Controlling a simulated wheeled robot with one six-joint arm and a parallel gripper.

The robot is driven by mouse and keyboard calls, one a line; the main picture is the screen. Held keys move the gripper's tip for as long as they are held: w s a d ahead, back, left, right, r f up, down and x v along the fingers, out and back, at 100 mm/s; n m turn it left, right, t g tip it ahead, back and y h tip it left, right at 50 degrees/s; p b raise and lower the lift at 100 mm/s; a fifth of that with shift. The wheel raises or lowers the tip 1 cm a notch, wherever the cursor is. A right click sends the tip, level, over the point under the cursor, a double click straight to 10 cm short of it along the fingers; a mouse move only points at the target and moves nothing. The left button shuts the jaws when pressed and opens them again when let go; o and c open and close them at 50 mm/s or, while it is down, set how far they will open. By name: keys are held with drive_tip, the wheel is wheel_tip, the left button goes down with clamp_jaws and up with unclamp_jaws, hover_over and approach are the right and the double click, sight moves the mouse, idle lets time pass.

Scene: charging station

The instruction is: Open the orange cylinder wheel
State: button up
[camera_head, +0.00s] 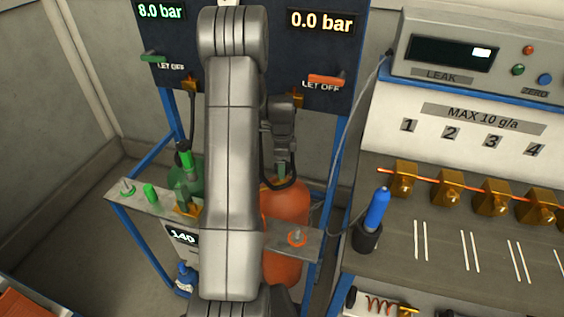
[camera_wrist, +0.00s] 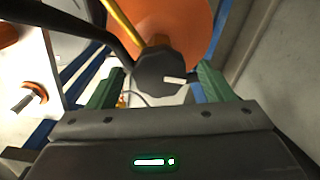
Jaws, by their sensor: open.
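The orange cylinder (camera_head: 284,215) stands behind my arm in the head view, right of the arm. Its body also fills the top of the wrist view (camera_wrist: 178,22). Its wheel (camera_wrist: 158,68) is a dark knob with a white mark, in the middle of the wrist view; I cannot make it out in the head view. My gripper (camera_wrist: 160,76) is open, with one green finger on each side of the wheel. Gaps show between the fingers and the wheel. In the head view my gripper (camera_head: 281,171) points down above the cylinder, partly hidden by my wrist.
The panel (camera_head: 275,60) above reads 8.0 bar on the left and 0.0 bar on the right. A green cylinder (camera_head: 183,178) stands left of my arm. A metal shelf (camera_head: 270,240) crosses in front of both cylinders. A dark hose (camera_wrist: 75,22) passes near the wheel. A bench (camera_head: 440,240) stands right.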

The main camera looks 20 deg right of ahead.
drive_tip(key=c, duration=1)
drive_tip(key=shift+n+b, duration=0.3)
drive_tip(key=shift+n, duration=0.1)
drive_tip(key=n+b, duration=0.1)
drive_tip(key=n, duration=0.1)
drive_tip(key=shift+f+n, duration=0.1)
drive_tip(key=shift+n, duration=0.3)
drive_tip(key=n+b, duration=0.2)
drive_tip(key=n, duration=0.3)
drive_tip(key=n+b, duration=0.1)
drive_tip(key=n, duration=0.8)
drive_tip(key=shift+n+b, duration=0.3)
